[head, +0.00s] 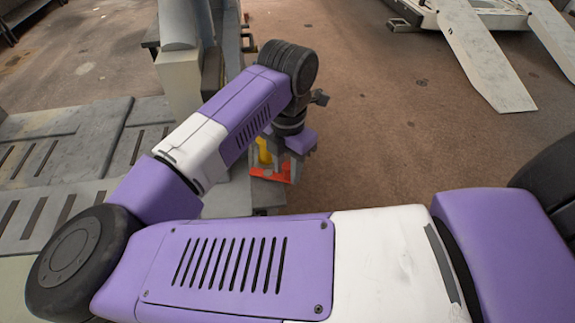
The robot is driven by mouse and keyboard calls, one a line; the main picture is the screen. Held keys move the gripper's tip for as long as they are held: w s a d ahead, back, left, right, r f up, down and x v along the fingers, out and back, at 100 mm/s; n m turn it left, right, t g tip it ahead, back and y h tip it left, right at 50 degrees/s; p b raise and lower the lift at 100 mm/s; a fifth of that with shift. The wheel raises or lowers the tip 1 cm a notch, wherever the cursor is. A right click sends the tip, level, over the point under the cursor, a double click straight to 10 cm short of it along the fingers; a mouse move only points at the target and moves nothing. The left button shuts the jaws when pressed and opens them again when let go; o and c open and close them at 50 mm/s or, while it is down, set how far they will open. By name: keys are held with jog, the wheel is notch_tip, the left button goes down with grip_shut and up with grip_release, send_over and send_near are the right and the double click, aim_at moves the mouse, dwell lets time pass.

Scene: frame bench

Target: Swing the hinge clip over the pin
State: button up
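My gripper (287,166) points down at the right end of the grey bench, in the middle of the head view. A flat orange-red piece, which looks like the hinge clip (268,174), lies at the fingertips. A yellow upright piece, which may be the pin (264,150), stands just left of the fingers, partly hidden by my gripper and arm. I cannot tell whether the fingers touch or grip the orange-red piece. I cannot tell whether the clip is over the pin.
The grey slotted bench (75,150) fills the left side. A grey upright frame (186,70) rises behind my arm. A white ramped platform (480,45) stands on the floor at the back right. The brown floor (400,130) right of my gripper is clear.

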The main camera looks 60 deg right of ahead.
grip_shut()
jog(key=shift+f+b, duration=0.1)
jog(key=shift+b, duration=0.25)
